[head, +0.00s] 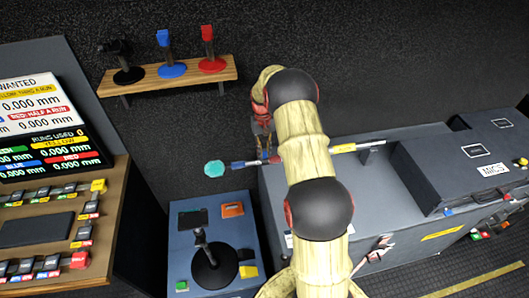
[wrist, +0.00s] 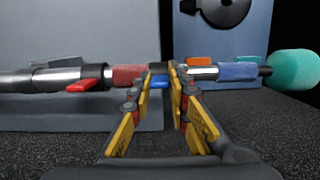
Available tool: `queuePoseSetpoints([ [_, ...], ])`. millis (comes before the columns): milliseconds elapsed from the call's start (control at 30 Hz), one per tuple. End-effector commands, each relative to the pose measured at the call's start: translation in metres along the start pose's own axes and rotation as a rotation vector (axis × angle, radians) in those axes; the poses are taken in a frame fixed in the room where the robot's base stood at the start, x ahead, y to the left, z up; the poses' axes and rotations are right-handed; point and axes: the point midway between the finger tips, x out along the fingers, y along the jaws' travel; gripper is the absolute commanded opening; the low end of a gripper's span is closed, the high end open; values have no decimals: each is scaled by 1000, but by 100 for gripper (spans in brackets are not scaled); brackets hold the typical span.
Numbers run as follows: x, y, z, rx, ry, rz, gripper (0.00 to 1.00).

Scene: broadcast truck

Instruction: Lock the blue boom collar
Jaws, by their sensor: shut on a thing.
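The boom pole lies level across the wrist view, with a bare silver tube (wrist: 65,78) at left and a teal foam head (wrist: 293,70) at right. The blue boom collar, a dark ring (wrist: 159,69) with a small blue lever (wrist: 159,84), sits between a red sleeve (wrist: 129,75) and a blue sleeve (wrist: 238,71). My gripper (wrist: 161,88) is shut on the collar, one finger each side. A second collar's red lever (wrist: 88,85) is farther left. In the head view, my gripper (head: 264,148) is at the pole near its teal head (head: 213,169); my arm hides part of it.
A blue-grey box (head: 215,240) with a black round-based stand (head: 214,266) is below the teal head. Grey cases (head: 465,165) and a bench (head: 375,190) are right. A wooden shelf (head: 175,78) and control desk (head: 60,220) are left.

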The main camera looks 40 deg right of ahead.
Motion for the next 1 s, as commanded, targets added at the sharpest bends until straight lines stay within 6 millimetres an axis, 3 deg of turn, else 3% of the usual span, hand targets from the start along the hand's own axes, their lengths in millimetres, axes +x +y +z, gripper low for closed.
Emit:
queuePoseSetpoints([
  [67, -1, 0, 0, 0, 2, 0, 0],
  [100, -1, 0, -1, 0, 2, 0, 19],
  [400, 0, 0, 0, 0, 2, 0, 36],
  [767, -4, 0, 0, 0, 3, 0, 36],
  [1000, -39, 0, -1, 0, 5, 0, 36],
])
